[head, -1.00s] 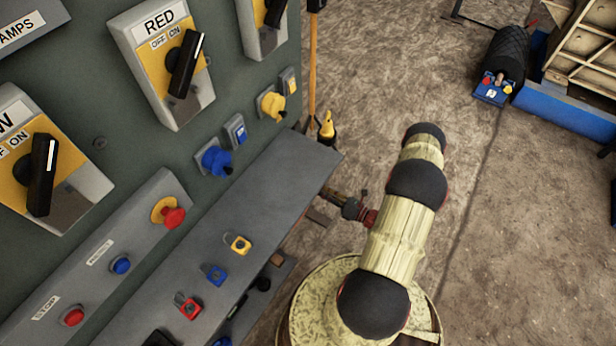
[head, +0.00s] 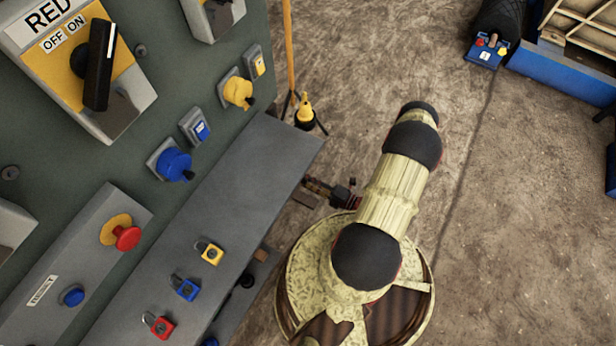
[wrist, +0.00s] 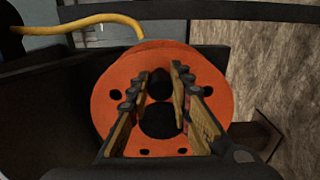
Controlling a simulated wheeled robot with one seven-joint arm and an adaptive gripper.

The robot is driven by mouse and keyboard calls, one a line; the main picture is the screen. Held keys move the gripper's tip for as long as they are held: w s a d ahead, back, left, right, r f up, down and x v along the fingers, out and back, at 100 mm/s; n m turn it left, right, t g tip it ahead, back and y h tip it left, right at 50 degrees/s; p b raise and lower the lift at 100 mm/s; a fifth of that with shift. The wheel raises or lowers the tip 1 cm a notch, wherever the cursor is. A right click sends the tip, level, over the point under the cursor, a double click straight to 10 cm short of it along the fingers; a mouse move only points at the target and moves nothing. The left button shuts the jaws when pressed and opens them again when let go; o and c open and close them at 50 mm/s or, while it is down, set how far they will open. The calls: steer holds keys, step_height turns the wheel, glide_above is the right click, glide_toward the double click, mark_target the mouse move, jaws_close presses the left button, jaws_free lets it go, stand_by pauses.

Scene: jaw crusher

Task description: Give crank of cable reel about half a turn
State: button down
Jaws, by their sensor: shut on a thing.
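The cable reel shows in the wrist view as an orange round flange (wrist: 108,82) with several dark holes. A dark round knob, seemingly the crank handle (wrist: 160,88), stands out at its upper middle. My gripper (wrist: 160,72) reaches toward the flange, with a finger on each side of the knob, and is shut on it. The crank arm behind the knob cannot be made out. In the head view, only small dark and red parts of my arm's end show beside the panel's shelf; the reel is hidden there.
A grey-green control panel with a shelf (head: 235,175) bearing small coloured padlocks stands left. A yellow pole with a dark foot (head: 304,112) stands behind the shelf. A yellow cable (wrist: 85,22) runs above the reel. Brown ground (head: 540,210) on the right is open.

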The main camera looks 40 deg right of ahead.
steer(key=shift+f+m, duration=0.55)
steer(key=shift+m, duration=0.05)
steer(key=c, duration=1.6)
jaws_free()
steer(key=v, duration=1.2)
